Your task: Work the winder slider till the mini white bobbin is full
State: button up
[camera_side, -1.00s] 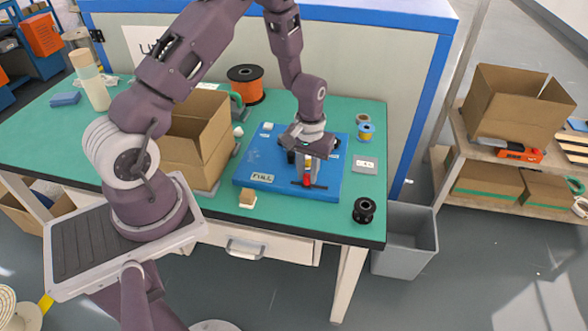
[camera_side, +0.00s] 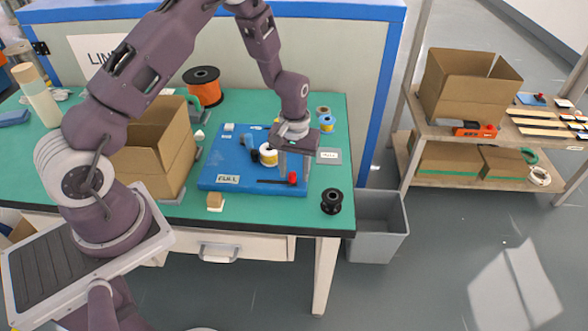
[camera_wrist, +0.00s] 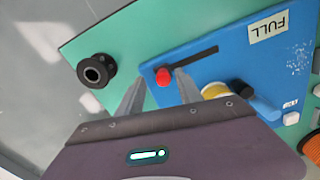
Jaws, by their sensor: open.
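The winder is a blue board (camera_side: 215,170) with a FULL label (camera_side: 228,179). Its slider's red knob (camera_side: 292,179) sits at the right end of a dark slot, at the left end in the wrist view (camera_wrist: 163,77). My gripper (camera_side: 293,173) is over the board, open, with its fingers apart on either side of the knob; a gap shows in the wrist view (camera_wrist: 158,76). The mini white bobbin (camera_side: 268,154), with yellow on it, stands behind the slot. In the wrist view, the bobbin (camera_wrist: 215,90) is partly hidden by my gripper. I cannot tell how full it is.
A black spool (camera_side: 332,201) stands at the table's front right corner. A cardboard box (camera_side: 150,155) and an orange spool (camera_side: 204,85) are left of and behind the board. A small blue spool (camera_side: 327,122) is at the back right. A grey bin (camera_side: 378,225) stands beside the table.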

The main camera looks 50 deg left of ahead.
aim_at(295, 173)
notch_tip(295, 173, up, 7)
jog(key=shift+r, duration=0.1)
dwell(0.3)
jog(key=s+d+r+m+t, duration=0.15)
jog(key=s+r, duration=0.25)
jog(key=r, duration=0.5)
jog(key=s+d+r+m+t, duration=0.1)
jog(key=s+d+r, duration=0.15)
jog(key=r, duration=0.65)
jog(key=s+r+m+t, duration=0.1)
jog(key=s+r+m, duration=0.1)
jog(key=s, duration=0.7)
jog(key=s+d+r+m+t, duration=0.1)
jog(key=s+r, duration=0.3)
jog(key=s, duration=0.6)
jog(key=shift+d+r+m+t, duration=0.25)
jog(key=shift+m+t, duration=0.3)
jog(key=shift+m, duration=0.1)
